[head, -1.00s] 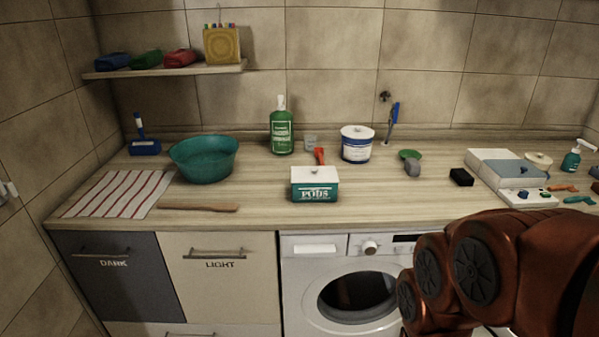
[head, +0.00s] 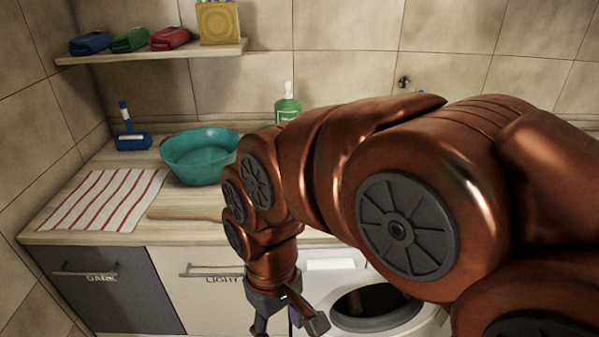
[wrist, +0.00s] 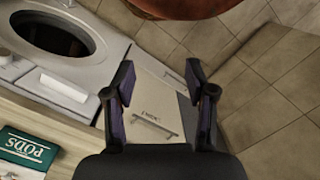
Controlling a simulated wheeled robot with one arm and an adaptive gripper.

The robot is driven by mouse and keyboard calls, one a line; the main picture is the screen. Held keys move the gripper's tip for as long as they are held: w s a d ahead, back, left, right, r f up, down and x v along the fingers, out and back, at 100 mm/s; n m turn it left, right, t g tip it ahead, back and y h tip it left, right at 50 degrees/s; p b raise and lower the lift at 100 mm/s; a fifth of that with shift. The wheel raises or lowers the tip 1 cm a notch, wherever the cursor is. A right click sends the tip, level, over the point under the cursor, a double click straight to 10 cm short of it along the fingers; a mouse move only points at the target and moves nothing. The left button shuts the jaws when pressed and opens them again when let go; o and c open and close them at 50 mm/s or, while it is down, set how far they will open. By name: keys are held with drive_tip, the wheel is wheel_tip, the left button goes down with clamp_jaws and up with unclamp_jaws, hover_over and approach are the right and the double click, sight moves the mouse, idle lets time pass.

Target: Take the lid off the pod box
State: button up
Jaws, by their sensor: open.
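The pod box (wrist: 28,147) shows at the lower left of the wrist view, upside down in the picture, with a teal front and "PODS" lettering. A small part of its white lid (wrist: 10,172) shows at the picture's bottom left corner. In the head view my arm hides the box and lid. My gripper (head: 288,326) hangs in front of the counter edge, pointing down. In the wrist view its two fingers (wrist: 159,82) are spread and empty, with the box off to the left of them.
The counter (head: 90,236) carries a teal basin (head: 200,158), a striped cloth (head: 105,198), a wooden stick (head: 185,214) and a green bottle (head: 287,108). Below are a washing machine (head: 405,318) and cabinet fronts (head: 205,285). A shelf (head: 150,52) hangs at the upper left.

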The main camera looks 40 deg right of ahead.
drive_tip(key=w+d+r+n+t+y+b, duration=0.1)
drive_tip(key=w+d+r+t, duration=0.15)
drive_tip(key=w+d, duration=0.45)
drive_tip(key=w+d+r+n+t+y+b, duration=0.1)
drive_tip(key=w+d+r+b, duration=0.2)
drive_tip(key=w, duration=0.9)
drive_tip(key=w+d+t, duration=0.1)
drive_tip(key=d, duration=0.7)
drive_tip(key=w+d+r+h, duration=0.1)
drive_tip(key=d, duration=0.8)
drive_tip(key=w+d+r+t+b, duration=0.1)
drive_tip(key=w+d, duration=0.1)
drive_tip(key=d, duration=0.7)
drive_tip(key=shift+w+d+r+m+t+h, duration=0.1)
drive_tip(key=shift+d+r+m+t+h, duration=0.1)
drive_tip(key=shift+m+t+h, duration=0.15)
drive_tip(key=shift+d+f, duration=0.15)
drive_tip(key=shift+d, duration=0.1)
drive_tip(key=shift+x, duration=1.05)
drive_tip(key=shift+d+p+x, duration=0.15)
drive_tip(key=shift+p+x, duration=0.4)
drive_tip(key=shift+x, duration=0.8)
drive_tip(key=shift+d+p+x, duration=0.15)
drive_tip(key=shift+p+x, duration=0.35)
drive_tip(key=shift+x, duration=0.85)
drive_tip(key=shift+w, duration=0.1)
clamp_jaws()
